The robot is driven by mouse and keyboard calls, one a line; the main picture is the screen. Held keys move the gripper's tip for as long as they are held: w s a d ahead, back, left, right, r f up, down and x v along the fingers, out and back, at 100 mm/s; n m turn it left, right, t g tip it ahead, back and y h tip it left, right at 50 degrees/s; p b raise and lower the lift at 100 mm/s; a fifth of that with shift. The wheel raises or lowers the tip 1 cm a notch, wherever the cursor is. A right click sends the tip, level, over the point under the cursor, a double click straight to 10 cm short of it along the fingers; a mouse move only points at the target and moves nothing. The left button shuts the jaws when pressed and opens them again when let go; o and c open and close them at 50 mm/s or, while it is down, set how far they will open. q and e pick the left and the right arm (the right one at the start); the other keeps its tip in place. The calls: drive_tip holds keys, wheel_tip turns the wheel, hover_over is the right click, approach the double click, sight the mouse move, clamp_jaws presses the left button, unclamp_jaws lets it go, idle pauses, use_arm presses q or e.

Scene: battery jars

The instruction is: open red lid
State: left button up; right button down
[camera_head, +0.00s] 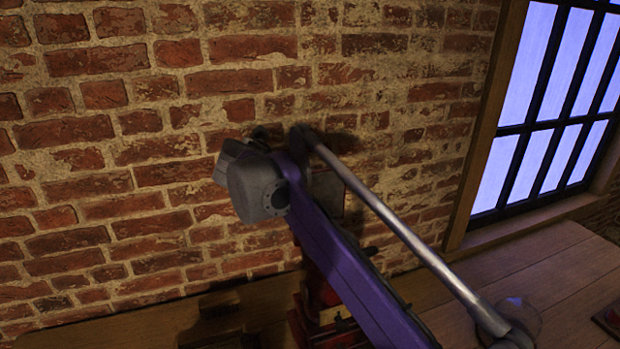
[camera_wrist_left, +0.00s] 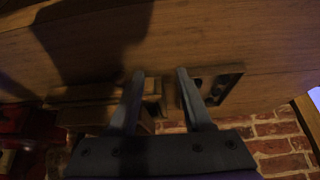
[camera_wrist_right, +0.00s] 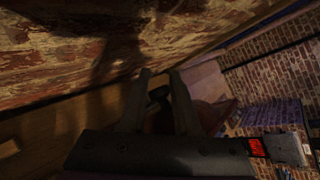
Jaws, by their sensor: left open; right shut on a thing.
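In the right wrist view my right gripper (camera_wrist_right: 161,76) has its fingers close around a small dark knob-like thing (camera_wrist_right: 159,96); what it belongs to is too dark to tell. A dull red-brown shape (camera_wrist_right: 218,113) lies just behind it to the right; I cannot tell whether it is the red lid. In the left wrist view my left gripper (camera_wrist_left: 160,74) is open and empty, over a wooden surface. A dark red object (camera_wrist_left: 22,122) shows at the left edge. In the head view a red object (camera_head: 322,292) is partly hidden behind my purple arm. No jar is clearly seen.
A brick wall (camera_head: 110,150) fills the head view, with a barred window (camera_head: 545,110) at right. A wooden surface (camera_head: 560,270) lies below it. Wooden blocks (camera_wrist_left: 95,100) and a dark plate with holes (camera_wrist_left: 218,88) are near my left fingers.

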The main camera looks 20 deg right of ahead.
drive_tip(key=shift+a+f, duration=0.25)
drive_tip(key=shift+f, duration=0.4)
drive_tip(key=c, duration=0.6)
unclamp_jaws()
drive_tip(key=shift+a, duration=0.2)
drive_tip(key=shift+d+r, duration=0.1)
drive_tip(key=shift+d, duration=0.15)
